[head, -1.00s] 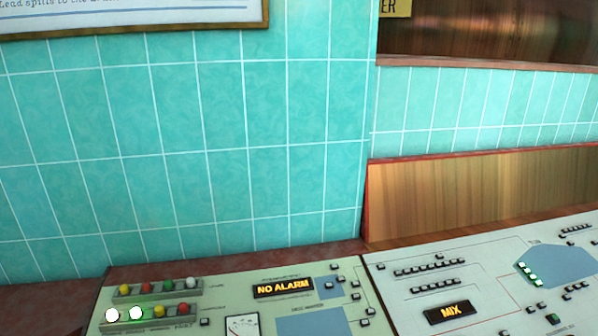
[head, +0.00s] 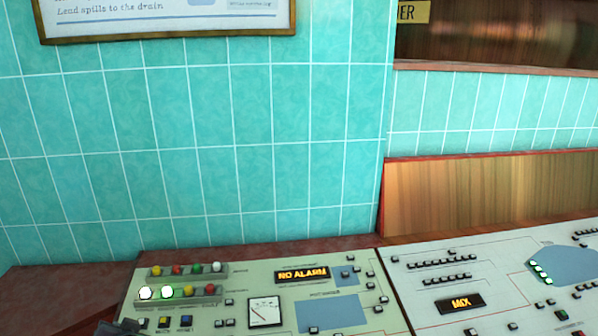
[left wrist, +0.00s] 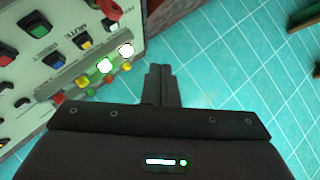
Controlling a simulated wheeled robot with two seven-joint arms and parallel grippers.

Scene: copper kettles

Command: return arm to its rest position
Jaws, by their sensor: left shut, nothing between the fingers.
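My left gripper (left wrist: 160,84) shows in the left wrist view with its dark fingers together and nothing between them. It is beside the edge of the control panel (left wrist: 130,55), over the teal tiled background, and I cannot tell its exact distance from the panel. In the head view a dark piece of my left arm (head: 118,328) shows at the bottom left corner, by the panel's left edge. My right gripper is in neither view.
A teal tiled wall (head: 200,140) with a framed sign (head: 165,36) rises behind.

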